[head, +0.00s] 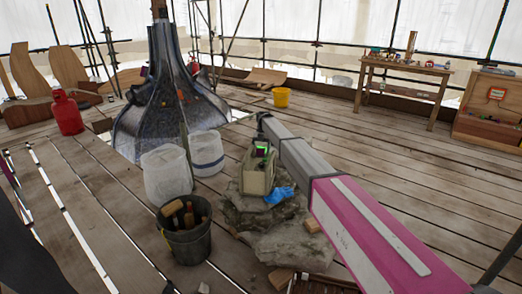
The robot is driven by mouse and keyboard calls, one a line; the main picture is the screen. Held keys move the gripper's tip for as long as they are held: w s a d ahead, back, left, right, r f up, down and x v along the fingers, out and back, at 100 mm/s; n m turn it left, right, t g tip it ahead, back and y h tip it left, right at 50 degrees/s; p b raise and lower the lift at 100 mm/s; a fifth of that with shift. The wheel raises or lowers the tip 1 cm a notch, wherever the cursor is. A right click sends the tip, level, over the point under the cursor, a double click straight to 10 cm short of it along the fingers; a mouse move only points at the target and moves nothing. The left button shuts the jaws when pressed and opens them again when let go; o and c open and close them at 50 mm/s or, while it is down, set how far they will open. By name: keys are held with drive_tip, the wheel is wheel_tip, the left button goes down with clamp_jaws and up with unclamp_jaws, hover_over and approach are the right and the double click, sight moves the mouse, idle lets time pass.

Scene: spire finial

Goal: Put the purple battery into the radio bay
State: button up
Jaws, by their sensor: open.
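A beige-green box, which looks like the radio (257,178), stands upright on a pile of grey stone slabs. A bright green patch shows at its top. The bay cannot be made out at this size. My arm reaches in from the lower right, and my gripper (261,136) is at its far end, just above the top of the radio. The gripper is small and dark here; it is open, and I cannot tell whether it touches anything.
A blue cloth (279,195) lies beside the radio on the stone slabs (285,240). A black bucket of tools (186,232) and two whitish sacks (166,174) stand to the left. A wooden workbench (405,72) is at the back right.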

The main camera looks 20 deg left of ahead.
drive_tip(key=v, duration=1.2)
drive_tip(key=s+d+f+m+t, duration=0.1)
drive_tip(key=s+d+f+m, duration=0.4)
drive_tip(key=d, duration=0.6)
drive_tip(key=s+d+f+m, duration=0.4)
drive_tip(key=s+d+m, duration=0.35)
drive_tip(key=d, duration=0.35)
drive_tip(key=s+d+f+m+t, duration=0.1)
drive_tip(key=s+d+f+m, duration=0.4)
drive_tip(key=d, duration=0.6)
drive_tip(key=s+d+f+m+t, duration=0.1)
drive_tip(key=s+d+m, duration=0.8)
drive_tip(key=s, duration=0.5)
drive_tip(key=s+d+f+m+t, duration=0.1)
drive_tip(key=s+d+m, duration=0.9)
drive_tip(key=s+d, duration=0.3)
drive_tip(key=shift+s+d+f+t, duration=0.15)
drive_tip(key=shift+s+f+t, duration=0.2)
drive_tip(key=shift+s, duration=0.65)
drive_tip(key=shift+m, duration=0.25)
